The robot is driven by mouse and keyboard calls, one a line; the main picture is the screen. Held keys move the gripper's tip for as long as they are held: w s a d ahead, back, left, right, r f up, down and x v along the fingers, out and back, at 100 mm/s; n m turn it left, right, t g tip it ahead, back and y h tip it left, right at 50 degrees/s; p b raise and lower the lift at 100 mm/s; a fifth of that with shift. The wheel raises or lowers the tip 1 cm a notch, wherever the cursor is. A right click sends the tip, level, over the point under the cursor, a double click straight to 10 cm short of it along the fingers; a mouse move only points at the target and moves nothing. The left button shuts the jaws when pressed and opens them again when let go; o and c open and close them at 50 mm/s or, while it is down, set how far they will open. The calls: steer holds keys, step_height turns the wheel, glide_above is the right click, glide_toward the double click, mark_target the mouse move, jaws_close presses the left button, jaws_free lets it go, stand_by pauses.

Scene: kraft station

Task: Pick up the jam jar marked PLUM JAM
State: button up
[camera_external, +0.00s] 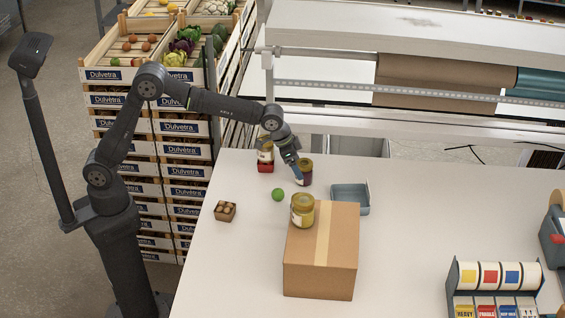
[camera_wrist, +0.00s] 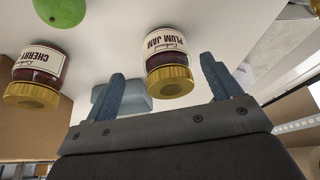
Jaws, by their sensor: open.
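The plum jam jar (camera_wrist: 166,48), with dark contents, a white PLUM JAM label and a gold lid, appears upside down in the wrist view. It shows between the two blue fingers of my gripper (camera_wrist: 162,65), which are apart and empty. In the external view my gripper (camera_external: 294,165) points down beside a dark jar (camera_external: 306,173) on the table, partly hidden by the fingers. A cherry jar (camera_wrist: 40,68) with a gold lid shows at the left of the wrist view, apart from the fingers.
A cardboard box (camera_external: 319,265) bears a yellowish jar (camera_external: 302,211).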

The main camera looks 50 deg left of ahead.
mark_target(304, 173)
steer(key=shift+w+x, duration=0.2)
steer(key=shift+x, duration=1.25)
steer(key=shift+w+x, duration=0.25)
steer(key=shift+x, duration=1.15)
steer(key=shift+a+r, duration=0.15)
steer(key=c, duration=1.3)
